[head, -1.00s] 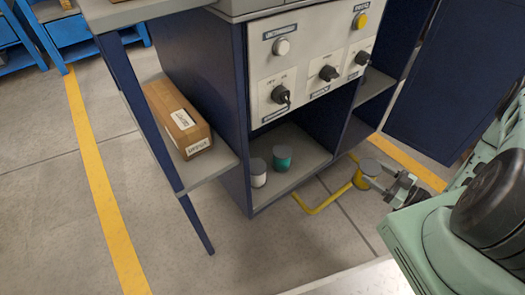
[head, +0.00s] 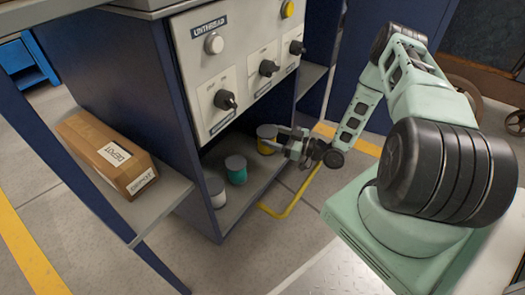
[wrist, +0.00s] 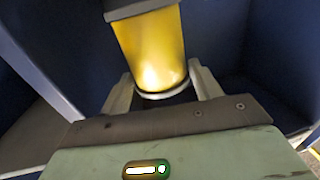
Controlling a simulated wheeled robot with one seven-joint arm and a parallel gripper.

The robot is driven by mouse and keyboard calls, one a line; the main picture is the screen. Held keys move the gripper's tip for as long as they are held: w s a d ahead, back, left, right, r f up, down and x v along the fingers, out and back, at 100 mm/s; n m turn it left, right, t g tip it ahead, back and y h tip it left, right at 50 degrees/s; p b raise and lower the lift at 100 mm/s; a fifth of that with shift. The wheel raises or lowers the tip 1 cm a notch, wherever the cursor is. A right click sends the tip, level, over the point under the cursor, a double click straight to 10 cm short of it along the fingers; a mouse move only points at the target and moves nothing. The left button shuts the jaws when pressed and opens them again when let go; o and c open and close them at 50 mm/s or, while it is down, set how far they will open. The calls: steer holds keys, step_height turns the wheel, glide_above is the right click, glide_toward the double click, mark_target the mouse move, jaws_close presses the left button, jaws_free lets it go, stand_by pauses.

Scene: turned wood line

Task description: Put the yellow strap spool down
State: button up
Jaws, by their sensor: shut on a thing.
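The yellow strap spool (head: 266,147) has a grey top and stands upright at the right end of the open lower shelf (head: 237,201), right of the teal spool (head: 236,176). My gripper (head: 281,140) reaches in from the right and is shut on it. In the wrist view the yellow strap spool (wrist: 152,48) is between the two fingers of my gripper (wrist: 162,92). I cannot tell whether its base touches the shelf.
A white spool (head: 215,190) stands left of the teal one. The control panel (head: 240,70) with knobs overhangs the shelf. A cardboard box (head: 108,155) lies on a side shelf at left. A bent yellow bar (head: 290,205) is low in front.

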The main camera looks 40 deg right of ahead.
mark_target(265, 133)
steer(key=x, duration=0.2)
steer(key=b+x, duration=0.1)
steer(key=shift+w+f, duration=0.15)
steer(key=shift+w, duration=0.35)
steer(key=shift+w+f+b, duration=0.15)
steer(key=shift+f+b, duration=0.35)
steer(key=shift+f, duration=0.05)
step_height(265, 133, down, 6)
steer(key=b, duration=0.4)
steer(key=shift+r, duration=0.1)
steer(key=shift+w, duration=0.15)
steer(key=shift+r, duration=0.1)
